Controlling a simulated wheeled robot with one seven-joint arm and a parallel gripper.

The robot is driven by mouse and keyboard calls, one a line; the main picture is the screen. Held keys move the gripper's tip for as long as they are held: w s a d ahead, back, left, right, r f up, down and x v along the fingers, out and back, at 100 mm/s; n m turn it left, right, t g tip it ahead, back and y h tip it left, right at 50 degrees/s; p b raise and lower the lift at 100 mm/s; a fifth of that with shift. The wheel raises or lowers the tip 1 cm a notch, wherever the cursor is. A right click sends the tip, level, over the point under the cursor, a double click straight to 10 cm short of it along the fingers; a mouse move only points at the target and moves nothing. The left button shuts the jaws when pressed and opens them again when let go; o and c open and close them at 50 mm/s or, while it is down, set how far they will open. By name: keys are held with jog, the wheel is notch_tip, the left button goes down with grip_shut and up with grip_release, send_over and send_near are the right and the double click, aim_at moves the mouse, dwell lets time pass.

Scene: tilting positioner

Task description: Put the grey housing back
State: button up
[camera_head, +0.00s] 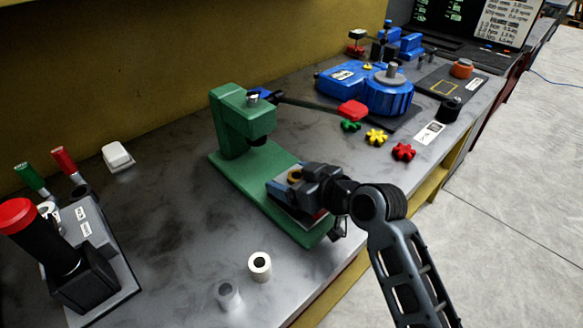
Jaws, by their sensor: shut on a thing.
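My gripper (306,187) is over the green base plate of the press (228,165), in front of its column. It is shut on what looks like the grey housing (281,188), a blue-grey block mostly covered by my gripper. A brass-coloured ring (295,176) shows at the top there. A pale strip and a red edge show below my gripper, low over the base. I cannot tell whether the housing touches the base.
A white hollow cylinder (260,266) and a grey one (228,294) stand at the front. A red-knobbed control box (92,240) is at left. A blue positioner (375,90) and coloured star knobs (376,136) are behind.

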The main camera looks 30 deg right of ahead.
jog(key=shift+f, duration=0.1)
dwell(0.3)
jog(key=o, duration=1.8)
jog(key=shift+f, duration=0.15)
jog(key=shift+s, duration=0.1)
